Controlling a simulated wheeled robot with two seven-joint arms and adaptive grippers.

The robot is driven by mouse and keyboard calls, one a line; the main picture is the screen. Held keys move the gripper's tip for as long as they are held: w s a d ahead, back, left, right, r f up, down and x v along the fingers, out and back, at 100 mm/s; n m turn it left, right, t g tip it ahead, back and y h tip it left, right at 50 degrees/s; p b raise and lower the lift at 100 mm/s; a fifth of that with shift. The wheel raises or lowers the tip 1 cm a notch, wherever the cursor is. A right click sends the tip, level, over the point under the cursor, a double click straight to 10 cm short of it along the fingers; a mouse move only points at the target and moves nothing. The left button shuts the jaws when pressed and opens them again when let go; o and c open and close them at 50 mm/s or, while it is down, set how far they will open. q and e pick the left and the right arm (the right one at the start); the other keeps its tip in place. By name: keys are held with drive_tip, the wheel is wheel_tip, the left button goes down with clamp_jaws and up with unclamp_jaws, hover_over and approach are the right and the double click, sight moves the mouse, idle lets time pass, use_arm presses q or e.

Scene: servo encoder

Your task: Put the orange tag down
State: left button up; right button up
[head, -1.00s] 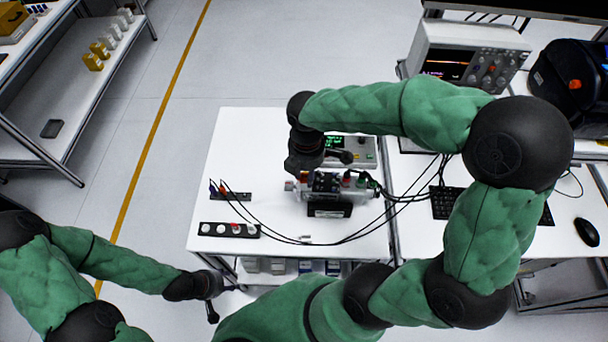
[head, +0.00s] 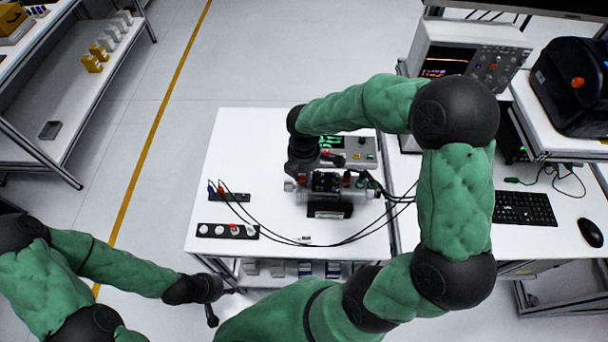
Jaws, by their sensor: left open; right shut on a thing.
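My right gripper (head: 304,168) points down over the back of the motor unit (head: 330,187) on the white table. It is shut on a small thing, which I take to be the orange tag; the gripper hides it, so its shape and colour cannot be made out. A small orange-red spot shows just right of the gripper, but I cannot tell whether it is the tag or part of the box behind. My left gripper (head: 213,305) is open and empty, low beside the table's front left edge.
A black strip with round white and red discs (head: 228,231) lies at the table's front left. A smaller dark strip (head: 230,197) with probe leads lies behind it. Black cables loop across the front to the motor unit. A grey box (head: 360,154) with green digits stands behind. The left back tabletop is clear.

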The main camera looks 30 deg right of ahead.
drive_tip(key=shift+f, duration=0.15)
drive_tip(key=o, duration=0.5)
drive_tip(key=shift+o, duration=0.2)
drive_tip(key=shift+r, duration=0.25)
wheel_tip(320, 180, up, 12)
drive_tip(key=p, duration=0.2)
drive_tip(key=shift+f, duration=0.1)
